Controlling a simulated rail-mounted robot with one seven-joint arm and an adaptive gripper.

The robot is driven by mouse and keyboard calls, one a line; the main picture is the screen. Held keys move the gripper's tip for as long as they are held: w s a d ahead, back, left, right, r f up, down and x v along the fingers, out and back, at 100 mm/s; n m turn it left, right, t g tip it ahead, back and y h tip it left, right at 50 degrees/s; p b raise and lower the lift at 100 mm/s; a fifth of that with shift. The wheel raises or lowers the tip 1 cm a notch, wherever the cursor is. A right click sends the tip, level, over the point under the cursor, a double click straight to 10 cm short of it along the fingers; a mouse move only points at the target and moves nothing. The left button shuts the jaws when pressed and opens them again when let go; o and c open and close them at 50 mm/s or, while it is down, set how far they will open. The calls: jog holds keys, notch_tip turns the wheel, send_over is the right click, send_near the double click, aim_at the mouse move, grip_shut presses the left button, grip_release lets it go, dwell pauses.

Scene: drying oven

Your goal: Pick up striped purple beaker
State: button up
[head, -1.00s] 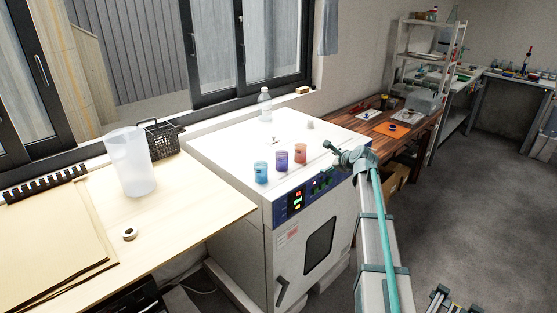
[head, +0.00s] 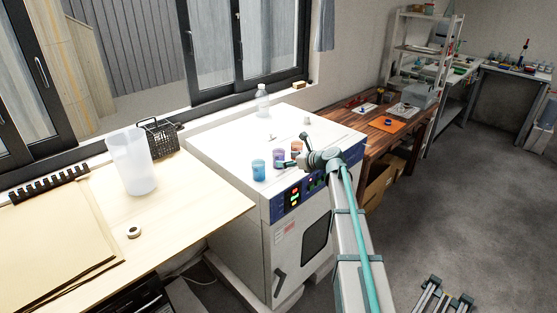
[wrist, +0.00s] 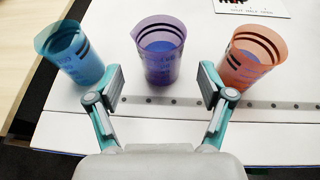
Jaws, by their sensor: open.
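The purple beaker (wrist: 159,52) with dark stripes stands upright on the white oven top, between a blue beaker (wrist: 70,53) and an orange beaker (wrist: 252,56), both also striped. In the head view the purple beaker (head: 279,157) stands near the oven's front edge, partly hidden by my gripper. My gripper (wrist: 164,92) is open and empty. Its fingers point at the purple beaker, which is centred between them in the wrist view and just beyond the fingertips. I cannot tell from the head view (head: 284,164) whether they touch it.
The oven (head: 240,142) also carries a clear bottle (head: 262,101) at the back. The blue and orange beakers stand close on either side of the purple one. A wooden table (head: 190,218) to the left holds a translucent jug (head: 131,162).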

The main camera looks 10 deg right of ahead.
aim_at(283, 159)
jog(key=shift+p+x, duration=0.9)
jog(key=shift+x, duration=1.8)
jog(key=shift+d+f, duration=0.1)
jog(key=shift+c, duration=0.3)
jog(key=c, duration=1.2)
jog(key=shift+r, duration=0.25)
jog(key=shift+c, duration=0.2)
